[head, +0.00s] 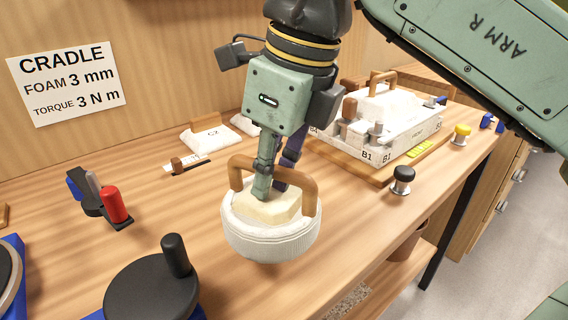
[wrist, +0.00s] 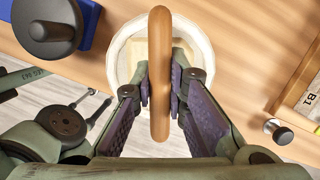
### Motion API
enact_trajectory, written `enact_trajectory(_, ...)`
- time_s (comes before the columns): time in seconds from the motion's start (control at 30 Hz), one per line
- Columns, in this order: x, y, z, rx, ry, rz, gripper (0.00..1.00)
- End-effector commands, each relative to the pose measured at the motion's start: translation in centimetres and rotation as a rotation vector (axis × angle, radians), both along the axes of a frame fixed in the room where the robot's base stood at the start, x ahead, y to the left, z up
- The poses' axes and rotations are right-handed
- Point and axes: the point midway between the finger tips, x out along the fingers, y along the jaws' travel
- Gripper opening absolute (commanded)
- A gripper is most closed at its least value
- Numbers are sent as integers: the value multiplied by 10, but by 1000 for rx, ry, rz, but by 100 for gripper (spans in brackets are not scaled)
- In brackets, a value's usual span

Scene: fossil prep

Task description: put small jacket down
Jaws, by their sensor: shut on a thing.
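The small jacket (head: 270,238) is a round white plaster shell with a pale block inside and a brown arched handle (head: 312,190). My gripper (head: 270,185) is shut on the handle from above. The jacket hangs about level near the front edge of the wooden bench (head: 60,210). I cannot tell whether its underside touches the bench. In the wrist view, the brown handle (wrist: 159,30) runs between my two fingers (wrist: 160,88), and the jacket's white rim (wrist: 117,50) shows below it. My fingers hide part of the pale block.
A white box marked B1 (head: 375,152) stands on a wooden board at the right, with a black knob (head: 402,180) beside it. Two white pieces lie behind the jacket. A red-handled clamp (head: 115,205) and a black crank wheel (head: 150,290) are at the left. A CRADLE sign (head: 68,80) hangs behind.

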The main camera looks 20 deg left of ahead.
Motion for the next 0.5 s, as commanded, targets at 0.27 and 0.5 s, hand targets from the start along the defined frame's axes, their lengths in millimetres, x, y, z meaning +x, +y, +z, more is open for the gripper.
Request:
enact_trajectory(0.27,65,10,-2,3,1,1,0)
enact_trajectory(0.5,99,15,-7,3,-1,1,0)
